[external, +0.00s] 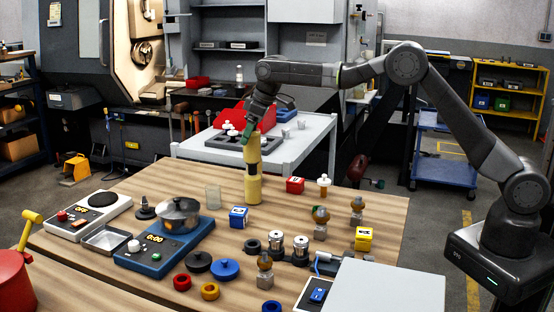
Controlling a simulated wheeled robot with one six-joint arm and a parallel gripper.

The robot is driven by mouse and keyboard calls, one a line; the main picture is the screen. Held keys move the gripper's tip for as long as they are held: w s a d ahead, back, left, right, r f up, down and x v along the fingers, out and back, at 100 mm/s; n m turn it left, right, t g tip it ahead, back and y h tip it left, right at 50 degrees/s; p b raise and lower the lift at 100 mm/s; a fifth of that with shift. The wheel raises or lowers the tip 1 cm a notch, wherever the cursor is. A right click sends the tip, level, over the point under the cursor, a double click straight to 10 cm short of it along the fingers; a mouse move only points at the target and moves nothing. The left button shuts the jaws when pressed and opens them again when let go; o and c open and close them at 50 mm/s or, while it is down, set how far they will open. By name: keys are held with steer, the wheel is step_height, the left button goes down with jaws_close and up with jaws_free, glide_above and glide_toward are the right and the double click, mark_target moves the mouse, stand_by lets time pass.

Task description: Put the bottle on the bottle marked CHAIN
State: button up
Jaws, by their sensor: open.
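A pale yellow bottle (253,190) stands upright on the wooden table. A second pale yellow piece, apparently another bottle (252,150), sits directly above it in one upright column, with a dark band between them. I cannot read a CHAIN mark on either. My gripper (248,132) is open at the top of the upper piece, pointing down. Its fingers are small and dark here, and I cannot tell whether they touch the piece.
A clear glass (213,196) and a blue cube (238,217) stand close to the column. A pot (179,213) sits on a blue scale-like unit (160,250). Several rings and metal parts fill the front. Bare wood lies behind the column's left.

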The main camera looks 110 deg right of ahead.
steer(key=b+v, duration=0.1)
steer(key=v, duration=1.1)
steer(key=shift+a+r, duration=0.1)
steer(key=shift+r, duration=0.05)
steer(key=shift+o, duration=0.5)
